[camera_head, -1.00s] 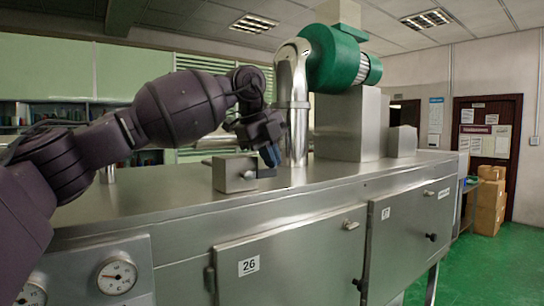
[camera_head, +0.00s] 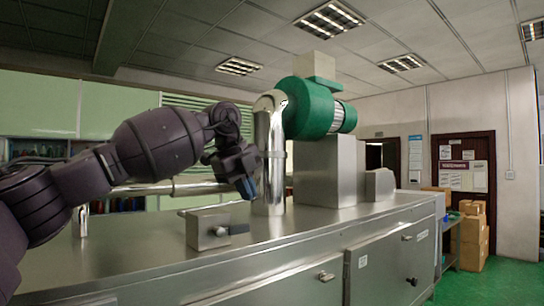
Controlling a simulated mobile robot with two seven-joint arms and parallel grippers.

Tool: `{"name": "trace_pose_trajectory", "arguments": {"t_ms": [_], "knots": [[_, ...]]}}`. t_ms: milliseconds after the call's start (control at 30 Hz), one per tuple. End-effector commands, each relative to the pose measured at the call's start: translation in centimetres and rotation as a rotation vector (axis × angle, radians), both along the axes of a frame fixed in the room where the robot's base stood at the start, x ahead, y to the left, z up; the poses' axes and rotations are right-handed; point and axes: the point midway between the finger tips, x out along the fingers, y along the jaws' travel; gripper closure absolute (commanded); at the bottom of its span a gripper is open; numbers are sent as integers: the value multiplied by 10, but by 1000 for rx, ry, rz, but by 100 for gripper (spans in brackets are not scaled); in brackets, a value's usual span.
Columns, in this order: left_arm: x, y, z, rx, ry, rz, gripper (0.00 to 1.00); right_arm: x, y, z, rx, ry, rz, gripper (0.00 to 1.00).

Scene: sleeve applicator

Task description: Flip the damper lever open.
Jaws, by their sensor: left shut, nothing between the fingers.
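The damper box (camera_head: 208,229) is a small metal block on top of the steel machine. A short dark lever (camera_head: 238,229) sticks out from its front face, pointing right and roughly level. My left gripper (camera_head: 247,188) is shut and empty, pointing down, above and slightly right of the lever, in front of the shiny vertical pipe. A gap shows between the fingertips and the lever. My right gripper is not in view.
The shiny pipe (camera_head: 269,165) rises close behind my left gripper to a green blower (camera_head: 312,110). A steel housing (camera_head: 328,172) stands to its right. The machine top (camera_head: 130,262) is clear in front. Cardboard boxes (camera_head: 470,235) stand on the floor at right.

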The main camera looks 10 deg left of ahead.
Motion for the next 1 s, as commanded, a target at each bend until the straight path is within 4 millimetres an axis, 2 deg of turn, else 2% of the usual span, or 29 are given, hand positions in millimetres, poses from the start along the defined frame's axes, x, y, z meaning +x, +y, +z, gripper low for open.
{"name": "trace_pose_trajectory", "arguments": {"t_ms": [100,600,1000], "knots": [[8,-9,9,1,1,-2,100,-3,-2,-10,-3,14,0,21],[37,-32,50,1,1,-1,100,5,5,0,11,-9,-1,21],[47,-39,63,1,0,-2,100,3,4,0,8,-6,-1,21]]}}
